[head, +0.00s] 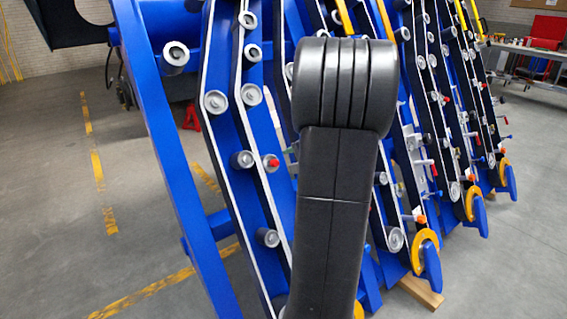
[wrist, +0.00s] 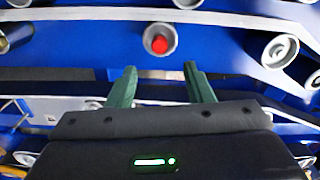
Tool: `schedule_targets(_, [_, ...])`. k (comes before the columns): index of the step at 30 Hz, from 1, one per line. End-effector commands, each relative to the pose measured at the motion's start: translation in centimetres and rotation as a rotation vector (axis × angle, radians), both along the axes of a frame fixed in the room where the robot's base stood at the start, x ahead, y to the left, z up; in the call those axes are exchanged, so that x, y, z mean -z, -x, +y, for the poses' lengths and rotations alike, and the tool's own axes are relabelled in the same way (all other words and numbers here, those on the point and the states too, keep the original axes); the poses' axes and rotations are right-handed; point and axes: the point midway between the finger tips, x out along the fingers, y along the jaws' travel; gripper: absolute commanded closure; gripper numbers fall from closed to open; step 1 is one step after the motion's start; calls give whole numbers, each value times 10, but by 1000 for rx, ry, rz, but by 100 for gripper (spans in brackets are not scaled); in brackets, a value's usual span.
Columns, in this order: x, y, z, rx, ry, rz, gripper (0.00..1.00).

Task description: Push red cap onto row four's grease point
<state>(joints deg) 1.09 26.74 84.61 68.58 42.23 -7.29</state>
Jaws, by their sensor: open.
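A red cap (wrist: 160,45) sits in the middle of a round grey fitting (wrist: 160,28) on a blue panel in the wrist view. It also shows in the head view (head: 273,162), left of my arm, facing right on the blue frame. My gripper (wrist: 160,77) has two green fingers spread apart with nothing between them. The fingertips are below the cap in the wrist view, apart from it, with the cap roughly centred between them. I cannot tell which row is row four or whether the cap is fully seated.
Blue row frames with grey rollers (head: 215,102) and pale rails lean across the head view. Small red and orange parts and yellow rings (head: 426,250) stand out at right. A workbench (head: 520,48) is at the far right. Floor at left is clear.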

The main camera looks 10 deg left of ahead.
Motion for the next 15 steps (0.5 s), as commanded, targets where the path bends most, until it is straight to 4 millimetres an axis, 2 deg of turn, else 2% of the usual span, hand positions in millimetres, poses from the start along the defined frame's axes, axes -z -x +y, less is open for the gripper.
schedule_targets(6, [-18, 21, -22, 3, -1, -1, 53])
schedule_targets(15, [-22, 27, -27, 0, 0, 0, 53])
